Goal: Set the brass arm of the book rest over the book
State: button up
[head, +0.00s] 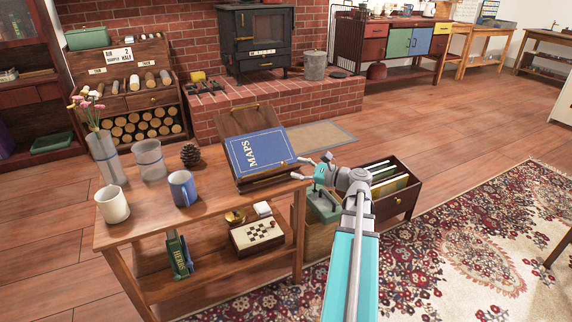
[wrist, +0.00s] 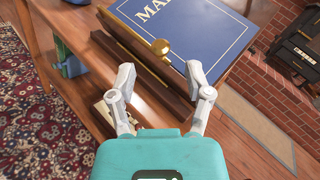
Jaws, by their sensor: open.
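The book rest (head: 243,119) is dark wood and stands at the right end of the wooden table. A blue book titled MAPS (head: 262,150) leans on it, face up and tilted; it also shows in the wrist view (wrist: 210,32). In the wrist view a brass arm with a round knob (wrist: 161,47) shows at the book's lower edge, along the rest's front ledge. It does not lie across the cover's middle. My gripper (head: 314,168) is open beside the rest's right front. In the wrist view its fingertips (wrist: 160,73) stand apart either side of the knob, with nothing held.
On the table (head: 225,203) stand a white mug (head: 113,205), a blue mug (head: 183,188), glass vases and a pine cone (head: 190,155). The lower shelf holds a chessboard box (head: 257,234) and a green book. A record crate (head: 395,200) stands on the floor at right.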

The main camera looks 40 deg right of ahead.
aim_at(285, 162)
jog(key=shift+x, duration=2.65)
grip_shut()
jog(key=shift+d, duration=0.25)
jog(key=shift+r, duration=0.1)
